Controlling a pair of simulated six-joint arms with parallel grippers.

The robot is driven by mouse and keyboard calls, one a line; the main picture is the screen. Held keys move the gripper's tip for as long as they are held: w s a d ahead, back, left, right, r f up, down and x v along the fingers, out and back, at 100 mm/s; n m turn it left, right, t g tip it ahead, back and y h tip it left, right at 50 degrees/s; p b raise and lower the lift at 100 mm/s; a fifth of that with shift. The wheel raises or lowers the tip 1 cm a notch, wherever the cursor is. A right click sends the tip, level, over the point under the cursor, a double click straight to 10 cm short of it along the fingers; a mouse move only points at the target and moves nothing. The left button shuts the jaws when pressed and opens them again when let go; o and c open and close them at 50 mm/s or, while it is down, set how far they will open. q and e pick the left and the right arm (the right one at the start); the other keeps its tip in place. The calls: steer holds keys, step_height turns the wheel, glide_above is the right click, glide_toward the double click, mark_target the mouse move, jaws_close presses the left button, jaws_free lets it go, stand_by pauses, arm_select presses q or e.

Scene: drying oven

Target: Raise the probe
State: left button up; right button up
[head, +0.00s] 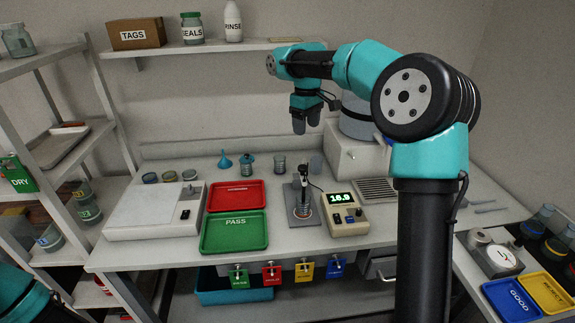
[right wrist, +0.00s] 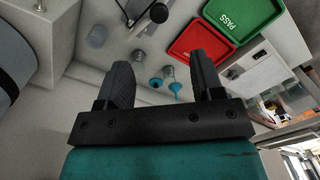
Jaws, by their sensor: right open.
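The probe (head: 304,180) is a thin dark piece on a small stand, over a grey base plate (head: 297,219) on the bench. It seems to reach down into a small glass vessel, but its tip is too small to make out. A cream meter (head: 345,216) with a lit green display stands just right of it. My right gripper (head: 307,126) is open and empty, pointing down, well above and behind the stand. In the right wrist view, its fingers (right wrist: 164,75) are spread with nothing between them, and part of the stand (right wrist: 148,14) shows at the top edge. My left gripper is out of view.
Red (head: 236,195) and green PASS (head: 234,232) trays lie left of the stand. A blue funnel (head: 225,162) and small jars stand behind. A grey-white machine (head: 353,155) is at the back right. A shelf (head: 210,48) hangs on the wall behind my right gripper.

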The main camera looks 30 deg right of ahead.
mark_target(303, 167)
steer(key=shift+w+r, duration=0.2)
steer(key=shift+r, duration=0.45)
steer(key=shift+w+r, duration=0.15)
steer(key=shift+r, duration=0.45)
steer(key=shift+f, duration=0.1)
step_height(303, 167, down, 17)
steer(key=shift+f, duration=0.2)
jaws_close()
